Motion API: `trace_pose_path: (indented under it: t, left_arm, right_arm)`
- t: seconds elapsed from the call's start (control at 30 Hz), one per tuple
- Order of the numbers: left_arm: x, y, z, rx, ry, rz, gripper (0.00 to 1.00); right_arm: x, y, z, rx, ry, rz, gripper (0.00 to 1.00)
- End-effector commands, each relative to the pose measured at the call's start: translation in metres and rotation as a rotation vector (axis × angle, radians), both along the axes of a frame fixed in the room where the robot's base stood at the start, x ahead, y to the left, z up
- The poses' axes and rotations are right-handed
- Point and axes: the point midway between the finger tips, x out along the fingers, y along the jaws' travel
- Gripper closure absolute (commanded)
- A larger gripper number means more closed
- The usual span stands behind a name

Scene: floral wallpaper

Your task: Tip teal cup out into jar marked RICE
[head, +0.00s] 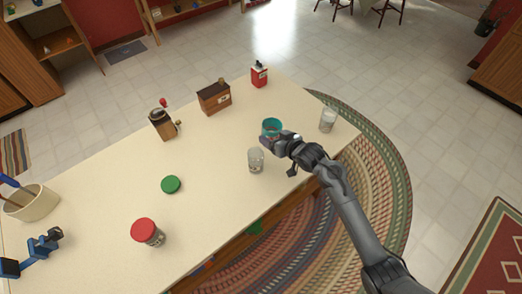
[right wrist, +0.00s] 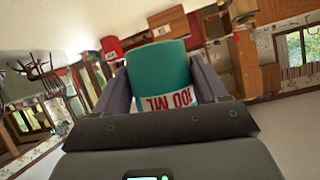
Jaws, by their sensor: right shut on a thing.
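The teal cup (head: 271,125) is near the right end of the table, its open top towards the head camera. My right gripper (head: 274,138) is shut on it from the near side. In the right wrist view, the cup (right wrist: 157,65) sits between the two fingers, with a red "100 ML" mark on white. A clear jar with pale contents (head: 256,160) stands just below and left of the cup. Another clear jar (head: 328,119) stands at the table's right end. I cannot read RICE on either. My left gripper is not in view.
On the table (head: 105,180) stand a red-lidded jar (head: 147,233), a coffee grinder (head: 162,124), a wooden box (head: 214,98) and a red tin (head: 259,76). A green lid (head: 171,184) lies near the middle. A utensil crock (head: 32,205) and a blue object (head: 38,247) are at left.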

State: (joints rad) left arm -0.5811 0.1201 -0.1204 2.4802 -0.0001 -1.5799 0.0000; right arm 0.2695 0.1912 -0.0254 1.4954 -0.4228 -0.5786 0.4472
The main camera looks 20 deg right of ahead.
Motion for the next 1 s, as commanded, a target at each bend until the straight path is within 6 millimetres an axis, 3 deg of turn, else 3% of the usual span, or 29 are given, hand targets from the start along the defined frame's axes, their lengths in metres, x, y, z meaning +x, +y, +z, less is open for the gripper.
trace_pose_path:
  t: [0.1,0.37,0.67,1.0]
  left_arm:
    - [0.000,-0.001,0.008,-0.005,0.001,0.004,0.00]
    - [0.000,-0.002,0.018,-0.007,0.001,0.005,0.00]
    - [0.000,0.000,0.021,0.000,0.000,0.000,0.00]
    - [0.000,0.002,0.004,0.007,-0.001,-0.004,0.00]
  right_arm:
    - [0.025,-0.006,-0.005,-0.008,-0.004,0.076,0.66]
    - [0.052,-0.013,-0.013,-0.026,-0.013,0.213,0.66]
    - [0.060,-0.016,-0.016,-0.036,-0.017,0.284,0.66]
    - [0.060,-0.016,-0.034,-0.037,-0.017,0.290,0.66]
